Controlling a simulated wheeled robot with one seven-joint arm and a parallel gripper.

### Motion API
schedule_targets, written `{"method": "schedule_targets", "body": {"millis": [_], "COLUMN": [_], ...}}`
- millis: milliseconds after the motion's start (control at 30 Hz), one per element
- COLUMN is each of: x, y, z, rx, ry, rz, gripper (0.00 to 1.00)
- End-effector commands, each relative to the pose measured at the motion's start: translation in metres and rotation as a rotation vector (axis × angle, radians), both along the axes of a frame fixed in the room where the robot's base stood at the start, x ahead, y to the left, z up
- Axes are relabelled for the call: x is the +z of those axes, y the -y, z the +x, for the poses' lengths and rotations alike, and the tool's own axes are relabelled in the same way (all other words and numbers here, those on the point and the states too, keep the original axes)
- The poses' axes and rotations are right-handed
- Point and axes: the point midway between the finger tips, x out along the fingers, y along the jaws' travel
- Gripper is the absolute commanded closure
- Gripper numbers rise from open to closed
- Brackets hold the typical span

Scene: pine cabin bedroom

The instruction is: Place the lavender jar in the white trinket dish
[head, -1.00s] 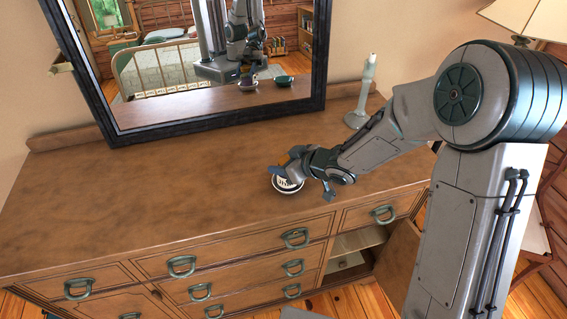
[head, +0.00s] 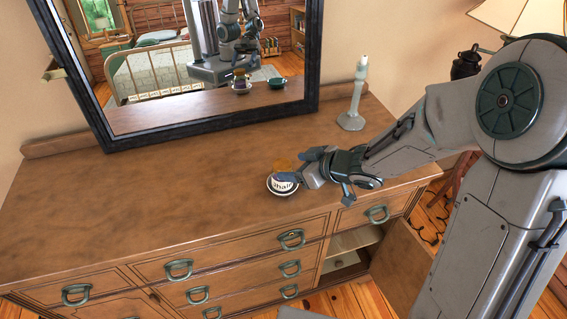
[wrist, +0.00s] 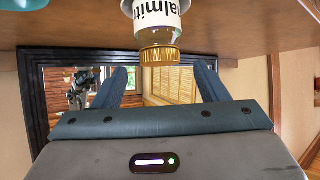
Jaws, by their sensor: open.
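The jar (head: 283,181) has a gold lid and a white label with dark lettering, only partly readable. It stands upright in the small white trinket dish (head: 283,191) on the dresser top.
The wooden dresser top (head: 150,200) is clear to the left. A pale candlestick (head: 354,100) stands at the back right, by the dark-framed mirror (head: 313,60). A cabinet door (head: 400,265) hangs open at the front right.

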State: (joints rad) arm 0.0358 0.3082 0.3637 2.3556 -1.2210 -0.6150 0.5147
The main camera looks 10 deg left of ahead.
Motion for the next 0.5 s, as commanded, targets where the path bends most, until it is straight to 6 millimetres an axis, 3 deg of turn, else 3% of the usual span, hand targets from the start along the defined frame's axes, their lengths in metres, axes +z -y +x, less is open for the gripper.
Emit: {"method": "schedule_targets", "body": {"millis": [200, 500], "x": [0.021, 0.025], "y": [0.026, 0.034], "z": [-0.011, -0.016], "rx": [-0.002, 0.000], "ry": [0.002, 0.000], "rz": [-0.001, -0.001], "gripper": [0.33, 0.33]}}
